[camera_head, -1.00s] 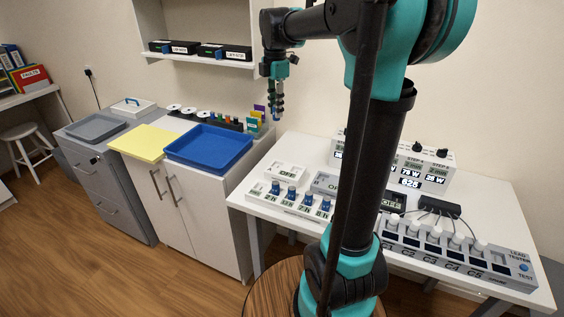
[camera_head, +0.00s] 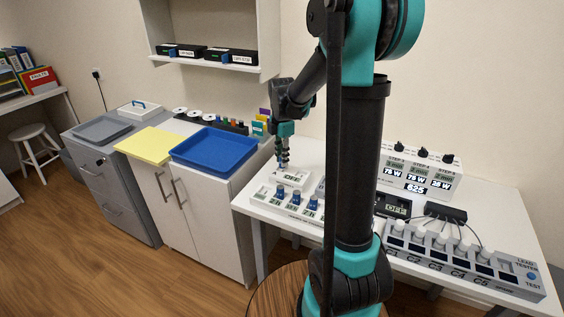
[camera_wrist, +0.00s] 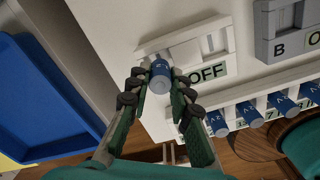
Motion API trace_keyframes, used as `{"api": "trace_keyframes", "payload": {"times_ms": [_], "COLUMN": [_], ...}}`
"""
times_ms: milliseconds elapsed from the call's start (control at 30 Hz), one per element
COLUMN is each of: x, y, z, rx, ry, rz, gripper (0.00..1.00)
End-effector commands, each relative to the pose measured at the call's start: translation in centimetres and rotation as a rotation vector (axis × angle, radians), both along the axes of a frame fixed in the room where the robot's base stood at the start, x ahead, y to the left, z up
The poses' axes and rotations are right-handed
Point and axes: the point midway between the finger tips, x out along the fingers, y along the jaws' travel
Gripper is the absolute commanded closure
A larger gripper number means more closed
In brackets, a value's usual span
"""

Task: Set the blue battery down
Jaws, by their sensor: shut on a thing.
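The blue battery (camera_wrist: 160,78) is a short cylinder with a pale end, held between the two fingertips of my gripper (camera_wrist: 157,88) in the wrist view. It is at a white holder (camera_wrist: 213,43) with an OFF label, over its left part. I cannot tell whether the battery touches the holder. In the head view my gripper (camera_head: 283,160) points down at this white holder (camera_head: 293,179), at the left back of the white table; the battery is mostly hidden there by the fingers.
A rack with several blue batteries (camera_head: 295,197) stands in front of the holder. A grey holder (camera_wrist: 285,30) labelled B is to its right. A blue tray (camera_head: 213,150) is on the cabinet to the left. A tester (camera_head: 465,258) fills the table's front right.

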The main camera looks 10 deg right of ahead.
Motion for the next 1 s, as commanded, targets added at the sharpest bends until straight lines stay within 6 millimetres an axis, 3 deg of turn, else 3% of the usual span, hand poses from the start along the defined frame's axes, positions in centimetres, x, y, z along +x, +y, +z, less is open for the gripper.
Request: {"api": "trace_keyframes", "payload": {"times_ms": [167, 533, 567, 700, 1000], "x": [0.0, 0.0, 0.0, 0.0, 0.0], "y": [0.0, 0.0, 0.0, 0.0, 0.0], "z": [-1.8, -2.1, -2.1, -2.1, -2.0], "rx": [0.000, 0.000, 0.000, 0.000, 0.000], "ry": [0.000, 0.000, 0.000, 0.000, 0.000], "rz": [0.000, 0.000, 0.000, 0.000, 0.000], "gripper": [1.00, 1.00, 0.77, 0.60, 0.59]}}
